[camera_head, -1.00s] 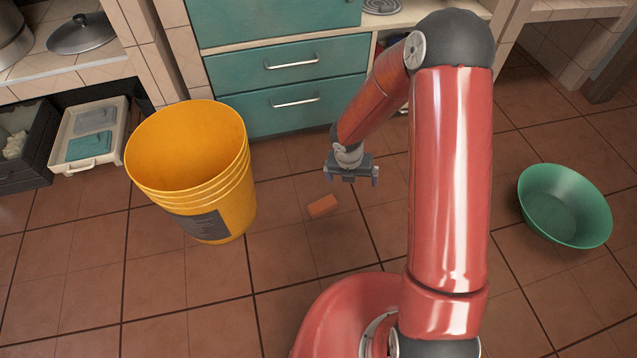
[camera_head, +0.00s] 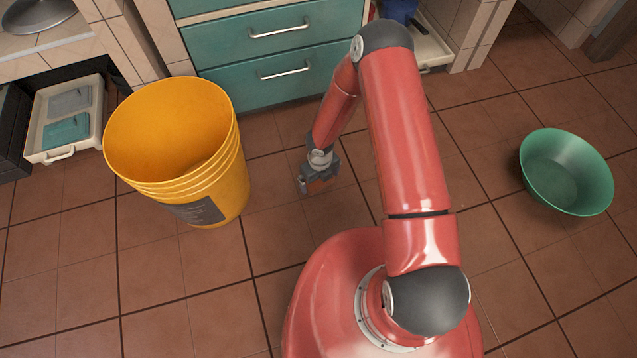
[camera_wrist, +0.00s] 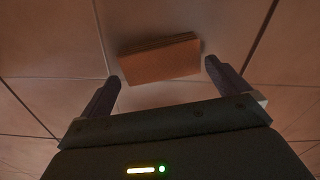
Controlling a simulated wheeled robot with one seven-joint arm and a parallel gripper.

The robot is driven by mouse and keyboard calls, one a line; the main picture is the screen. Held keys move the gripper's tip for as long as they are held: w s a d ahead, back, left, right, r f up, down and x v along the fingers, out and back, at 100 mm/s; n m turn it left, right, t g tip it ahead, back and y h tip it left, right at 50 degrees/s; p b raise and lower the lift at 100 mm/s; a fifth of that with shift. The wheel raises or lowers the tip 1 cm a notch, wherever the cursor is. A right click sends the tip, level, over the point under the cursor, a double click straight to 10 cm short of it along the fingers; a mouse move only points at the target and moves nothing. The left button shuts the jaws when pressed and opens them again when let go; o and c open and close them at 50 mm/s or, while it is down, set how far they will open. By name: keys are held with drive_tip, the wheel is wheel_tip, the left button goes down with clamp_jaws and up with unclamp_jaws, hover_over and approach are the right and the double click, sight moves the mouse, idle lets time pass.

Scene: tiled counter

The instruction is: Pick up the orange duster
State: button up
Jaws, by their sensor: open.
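The orange duster (camera_wrist: 162,62) is a small block lying on the floor tiles. In the wrist view it lies just ahead of my gripper (camera_wrist: 163,84), roughly centred between the two open fingers and slightly tilted. The fingers do not appear to touch it. In the head view my gripper (camera_head: 318,186) is low, right over the orange duster (camera_head: 319,185), whose body is partly hidden by the gripper. The exact height of the fingers above the floor is hard to tell.
A yellow bucket (camera_head: 222,185) stands on the floor left of my gripper. A green bowl (camera_head: 566,172) sits at the right. Teal drawers (camera_head: 275,45) stand behind. A white tray (camera_head: 60,150) is at the far left. The tiled floor around the duster is clear.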

sight(320, 182)
drive_tip(key=shift+f, duration=0.65)
drive_tip(key=shift+c, duration=0.4)
drive_tip(key=c, duration=0.6)
drive_tip(key=shift+r, duration=0.15)
wheel_tip(320, 182, up, 20)
drive_tip(key=p, duration=0.6)
